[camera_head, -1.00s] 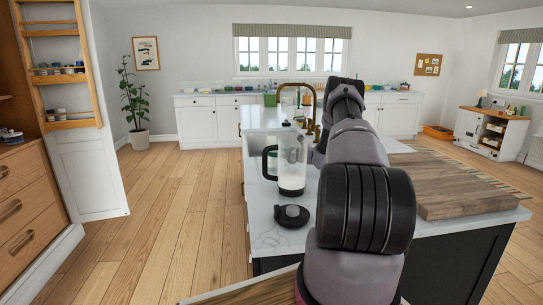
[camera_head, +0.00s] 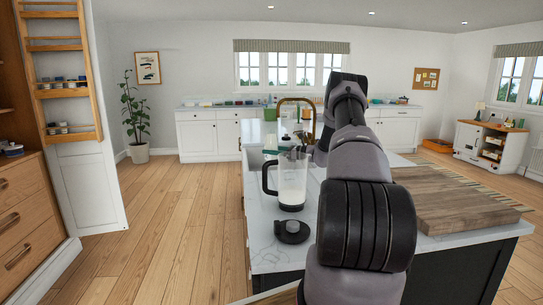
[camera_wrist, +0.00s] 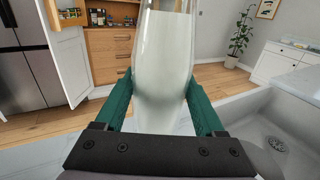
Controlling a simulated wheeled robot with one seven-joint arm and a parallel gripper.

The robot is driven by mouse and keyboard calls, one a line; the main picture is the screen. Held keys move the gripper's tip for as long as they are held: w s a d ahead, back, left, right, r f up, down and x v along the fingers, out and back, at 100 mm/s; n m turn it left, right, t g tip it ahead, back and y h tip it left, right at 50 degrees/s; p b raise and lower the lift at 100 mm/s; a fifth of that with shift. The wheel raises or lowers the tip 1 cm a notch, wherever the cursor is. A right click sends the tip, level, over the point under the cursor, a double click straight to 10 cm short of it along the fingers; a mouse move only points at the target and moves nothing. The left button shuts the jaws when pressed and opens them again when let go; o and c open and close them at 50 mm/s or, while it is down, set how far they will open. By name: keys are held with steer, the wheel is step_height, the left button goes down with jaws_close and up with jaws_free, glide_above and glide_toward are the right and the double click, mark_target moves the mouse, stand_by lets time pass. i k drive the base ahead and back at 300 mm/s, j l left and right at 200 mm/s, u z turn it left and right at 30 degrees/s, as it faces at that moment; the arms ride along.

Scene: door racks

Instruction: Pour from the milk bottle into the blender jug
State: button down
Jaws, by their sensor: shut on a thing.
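The blender jug (camera_head: 291,182) stands upright on the white island counter, with a dark handle on its left. My gripper (camera_wrist: 163,98) has green fingers shut on the glass milk bottle (camera_wrist: 163,60) from both sides. White milk fills much of the bottle, with clear glass above it, and the bottle looks close to upright in the wrist view. In the head view, the green fingers of my gripper (camera_head: 301,137) show just behind the jug's top, partly hidden by my arm. The bottle is hard to make out there.
A black lid (camera_head: 292,231) lies on the counter in front of the jug. A wooden board (camera_head: 455,203) covers the right of the island. A gold tap (camera_head: 297,101) stands behind, and the sink (camera_wrist: 275,145) shows at the right of the wrist view.

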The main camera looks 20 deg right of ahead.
mark_target(293, 166)
steer(key=k+l, duration=0.2)
steer(key=l, duration=0.15)
steer(key=k+l, duration=0.45)
steer(key=l, duration=0.25)
